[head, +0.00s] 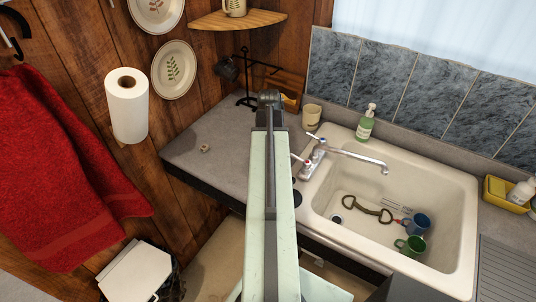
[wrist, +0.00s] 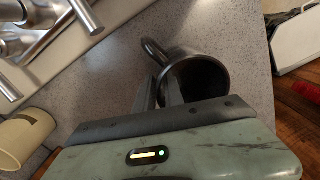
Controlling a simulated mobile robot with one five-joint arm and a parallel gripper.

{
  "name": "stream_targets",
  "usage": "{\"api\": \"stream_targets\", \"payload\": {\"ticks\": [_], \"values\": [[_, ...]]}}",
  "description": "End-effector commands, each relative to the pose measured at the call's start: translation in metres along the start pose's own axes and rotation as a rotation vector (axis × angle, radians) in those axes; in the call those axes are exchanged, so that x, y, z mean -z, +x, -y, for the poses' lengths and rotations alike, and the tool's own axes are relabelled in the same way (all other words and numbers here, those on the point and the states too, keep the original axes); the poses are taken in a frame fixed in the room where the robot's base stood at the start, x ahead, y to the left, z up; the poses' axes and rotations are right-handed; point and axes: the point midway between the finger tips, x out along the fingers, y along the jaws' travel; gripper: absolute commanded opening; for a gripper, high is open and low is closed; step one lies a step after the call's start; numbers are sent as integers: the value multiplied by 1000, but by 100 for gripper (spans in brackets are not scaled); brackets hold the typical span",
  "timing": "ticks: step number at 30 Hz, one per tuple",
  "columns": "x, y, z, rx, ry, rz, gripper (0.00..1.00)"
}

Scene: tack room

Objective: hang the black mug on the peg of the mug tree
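The black mug (wrist: 213,73) is close in front of my gripper in the wrist view, its mouth facing the camera and its handle (wrist: 152,50) to the upper left. My gripper (wrist: 163,88) has one finger inside the rim and one outside, and looks shut on the mug's wall. I cannot tell how high the mug is above the counter. In the head view my arm hides my gripper and this mug. The black mug tree (head: 246,88) stands at the back of the counter, partly behind my arm. A dark mug (head: 228,68) shows at its left side.
A beige cup (head: 312,116) and the faucet (head: 318,148) stand right of my arm, beside the sink (head: 455,190) with mugs in it. A small ring-like thing (head: 204,148) lies on the counter (head: 215,170). A paper towel roll (head: 127,108) is on the left wall.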

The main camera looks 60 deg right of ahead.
Motion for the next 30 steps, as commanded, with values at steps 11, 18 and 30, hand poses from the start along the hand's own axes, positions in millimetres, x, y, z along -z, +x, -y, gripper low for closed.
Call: {"api": "stream_targets", "payload": {"ticks": [11,18,30], "values": [[0,-2,0,0,-1,0,27],[0,-31,1,0,-1,0,27],[-3,-81,9,0,-2,0,27]]}}
